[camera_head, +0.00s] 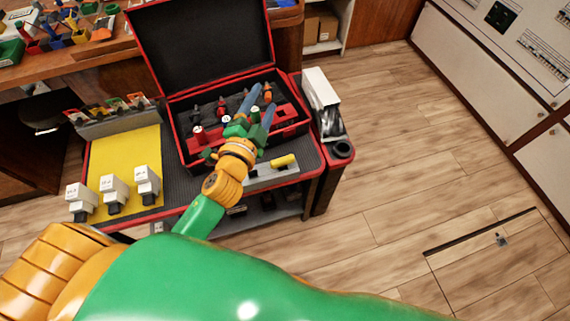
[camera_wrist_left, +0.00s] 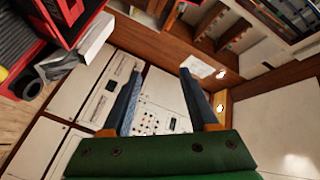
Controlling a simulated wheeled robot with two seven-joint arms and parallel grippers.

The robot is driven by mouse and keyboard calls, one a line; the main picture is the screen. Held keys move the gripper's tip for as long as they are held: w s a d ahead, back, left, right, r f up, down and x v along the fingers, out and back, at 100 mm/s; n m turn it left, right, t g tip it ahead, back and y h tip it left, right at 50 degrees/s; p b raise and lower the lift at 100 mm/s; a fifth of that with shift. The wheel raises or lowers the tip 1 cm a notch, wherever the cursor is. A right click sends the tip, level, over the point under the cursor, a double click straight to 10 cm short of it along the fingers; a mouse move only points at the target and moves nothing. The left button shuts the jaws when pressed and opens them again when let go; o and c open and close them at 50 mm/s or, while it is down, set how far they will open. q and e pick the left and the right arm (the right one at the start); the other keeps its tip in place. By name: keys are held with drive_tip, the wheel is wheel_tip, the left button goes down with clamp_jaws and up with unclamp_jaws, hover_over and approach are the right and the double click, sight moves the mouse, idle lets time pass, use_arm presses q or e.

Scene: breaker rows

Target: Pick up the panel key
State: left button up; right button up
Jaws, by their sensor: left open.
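I cannot tell for sure which thing is the panel key. A yellow-handled piece (camera_head: 283,160) lies on a grey block at the cart's front right, beside my left wrist. Several red, white and black pieces stand in the open black case (camera_head: 200,60); one is a red piece with a pale top (camera_head: 199,134). My left gripper (camera_head: 262,104) is open over the right part of the case and hides some of its contents. In the left wrist view its blue fingers (camera_wrist_left: 160,73) are apart with nothing between them. My right gripper is not in view.
A yellow mat (camera_head: 125,160) and white breaker-like blocks (camera_head: 113,188) are on the cart's left. A rack of coloured cards (camera_head: 112,112) stands behind. A white box (camera_head: 322,92) and a round holder (camera_head: 342,149) are at the right edge.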

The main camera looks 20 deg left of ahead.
use_arm(q)
drive_tip(key=d+r+m+g+h, duration=0.1)
drive_tip(key=d+r+m+h, duration=0.7)
drive_tip(key=d+m+h, duration=0.85)
drive_tip(key=m+g+y, duration=1.2)
drive_tip(key=m+g, duration=0.2)
drive_tip(key=m, duration=0.5)
hover_over(282, 159)
drive_tip(key=s+a, duration=0.1)
drive_tip(key=a, duration=0.1)
drive_tip(key=shift+n, duration=0.25)
drive_tip(key=f, duration=1.8)
drive_tip(key=shift+s+d+f+b, duration=0.15)
drive_tip(key=shift+d+f+b, duration=0.05)
drive_tip(key=shift+f+b, duration=0.2)
drive_tip(key=shift+y, duration=0.35)
drive_tip(key=x, duration=0.7)
drive_tip(key=shift+a+f, duration=0.1)
drive_tip(key=shift+a, duration=0.1)
clamp_jaws()
